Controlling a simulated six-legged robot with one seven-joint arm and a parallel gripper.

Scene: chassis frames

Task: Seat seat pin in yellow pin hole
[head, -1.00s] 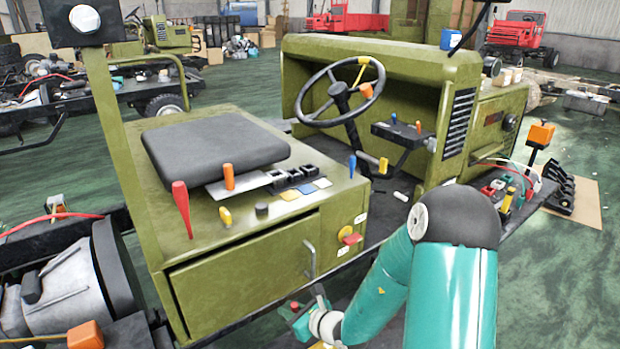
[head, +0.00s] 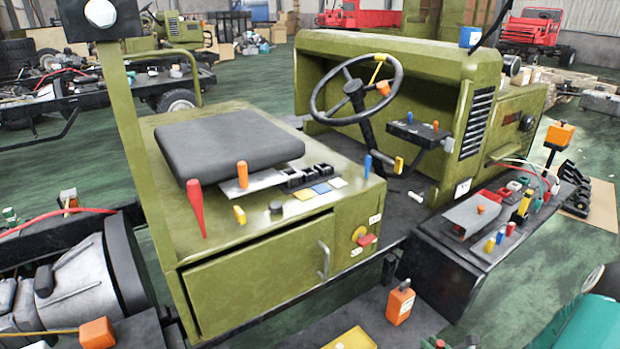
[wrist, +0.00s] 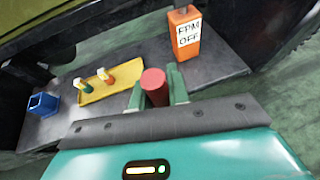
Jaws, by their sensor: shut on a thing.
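My gripper (wrist: 157,92) is shut on a red round-ended pin (wrist: 153,82), held between its two green fingers. The pin's lower end is hidden by the gripper body. In the head view only the tip of my gripper (head: 437,343) shows at the bottom edge. A yellow ring-like fitting (head: 357,233) is on the front face of the green seat box (head: 255,262), close beside a red piece. I cannot tell whether it is the yellow pin hole. In the wrist view a yellow tray (wrist: 100,92) holds small coloured pegs, left of the held pin.
An orange block with lettering (wrist: 186,34) stands on a grey plate (wrist: 55,125); a blue open box (wrist: 43,103) is at left. The black side shelf (head: 455,262) carries coloured pegs. A red lever (head: 195,208) rises beside the seat (head: 228,145).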

